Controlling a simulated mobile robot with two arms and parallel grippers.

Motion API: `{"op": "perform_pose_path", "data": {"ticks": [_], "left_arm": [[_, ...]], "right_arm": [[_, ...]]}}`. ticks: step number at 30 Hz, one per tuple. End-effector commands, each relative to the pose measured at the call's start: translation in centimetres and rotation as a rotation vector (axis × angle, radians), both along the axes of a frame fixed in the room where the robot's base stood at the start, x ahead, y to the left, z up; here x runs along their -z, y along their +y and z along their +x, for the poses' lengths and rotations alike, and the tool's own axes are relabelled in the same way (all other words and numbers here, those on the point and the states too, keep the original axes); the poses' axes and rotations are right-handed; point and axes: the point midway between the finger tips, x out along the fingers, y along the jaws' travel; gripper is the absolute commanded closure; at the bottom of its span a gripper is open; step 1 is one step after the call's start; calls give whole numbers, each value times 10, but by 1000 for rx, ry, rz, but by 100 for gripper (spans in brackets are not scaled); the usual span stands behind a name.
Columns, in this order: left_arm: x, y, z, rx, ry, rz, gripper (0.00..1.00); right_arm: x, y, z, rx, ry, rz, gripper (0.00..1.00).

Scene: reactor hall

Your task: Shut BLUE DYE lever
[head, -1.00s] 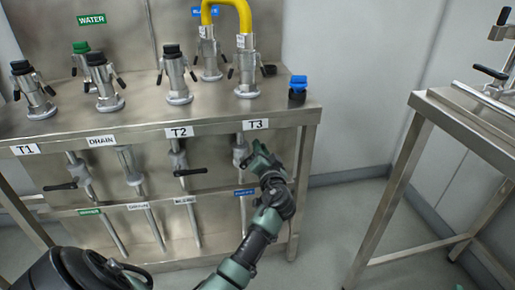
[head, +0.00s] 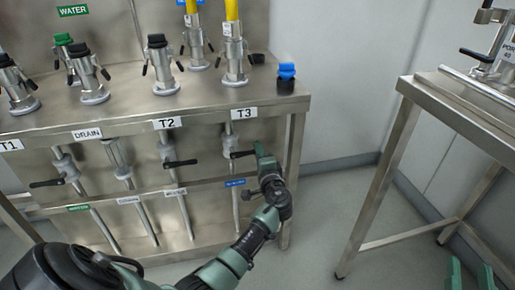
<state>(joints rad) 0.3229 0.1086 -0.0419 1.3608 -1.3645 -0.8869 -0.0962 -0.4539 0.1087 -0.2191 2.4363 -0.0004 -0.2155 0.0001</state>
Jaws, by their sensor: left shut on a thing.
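The lever (head: 243,154) with a black handle sits on the pipe below the T3 label, above a small blue label (head: 235,183) too small to read. The handle lies roughly level, across the upright pipe. My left gripper (head: 259,151) is at the handle's right end and shut on it; the fingers hide that end. My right gripper (head: 470,275) shows only as two green fingers at the bottom right edge, spread apart with nothing visible between them.
Other black levers sit on the pipes under T2 (head: 180,163) and T1 (head: 47,183). Couplings and yellow hoses (head: 231,12) stand on the steel bench (head: 190,105), with a blue-capped fitting (head: 286,78) at its right end. A second steel table (head: 470,125) stands right, with free floor between.

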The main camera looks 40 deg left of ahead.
Motion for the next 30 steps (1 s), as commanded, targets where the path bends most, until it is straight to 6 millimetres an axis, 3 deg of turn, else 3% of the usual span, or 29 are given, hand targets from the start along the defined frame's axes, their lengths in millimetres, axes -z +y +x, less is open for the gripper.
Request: {"op": "perform_pose_path", "data": {"ticks": [20,21,23,30], "left_arm": [[8,-1,-1,1,52,39,100],[8,-1,-1,1,52,39,76],[8,-1,-1,1,51,39,62],[6,0,0,0,48,39,62]], "right_arm": [[2,0,0,1,8,-2,64],[2,0,0,1,8,-2,64],[2,0,0,1,8,-2,64],[1,0,0,1,7,-2,64]]}}
